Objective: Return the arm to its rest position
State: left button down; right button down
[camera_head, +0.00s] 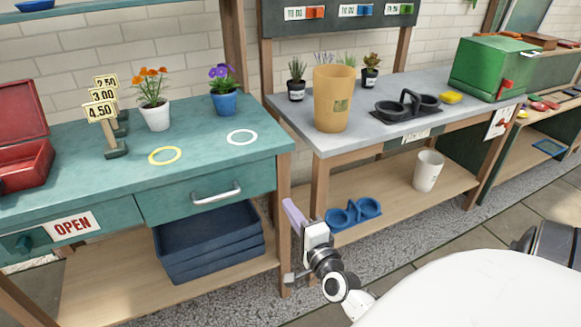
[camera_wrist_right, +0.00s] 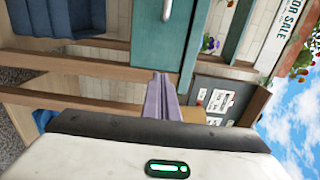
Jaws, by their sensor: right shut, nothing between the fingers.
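My right gripper (camera_head: 290,207) is low in front of the gap between the teal table and the grey-topped bench in the head view. Its lavender fingers point up and to the left, held below the tabletops. In the right wrist view, the fingers (camera_wrist_right: 158,97) are together with nothing between them. My left gripper is in neither view.
The teal table (camera_head: 60,165) holds two potted flowers, price signs and a red box. The grey-topped bench (camera_head: 370,142) carries a tan pot (camera_head: 333,100) and a dark tray. A blue double-cup item (camera_head: 352,213) sits on the lower shelf close to my gripper.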

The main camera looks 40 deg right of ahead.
jog(key=shift+s+a, duration=0.1)
jog(key=shift+s, duration=0.15)
jog(key=shift+a, duration=0.1)
jog(key=s+a+f+n+g+y, duration=0.1)
jog(key=s+a+f+n+y, duration=0.2)
jog(key=a+n, duration=0.35)
jog(key=s+a+f+n+g+y, duration=0.1)
jog(key=a+f+n+y, duration=0.2)
jog(key=a+f+n, duration=0.3)
jog(key=s+a+f+n+g+y, duration=0.1)
jog(key=s+a+f+n+g, duration=0.2)
jog(key=s+a+n, duration=0.3)
jog(key=s+a+f+n+g+y, duration=0.1)
jog(key=s+a+f+n+g, duration=0.2)
jog(key=s+a, duration=0.5)
jog(key=f+n, duration=0.1)
jog(key=n, duration=0.1)
jog(key=shift+s+f+n+y, duration=0.15)
jog(key=shift+s+n+y, duration=0.2)
jog(key=shift+s+y, duration=0.05)
jog(key=shift+a, duration=0.15)
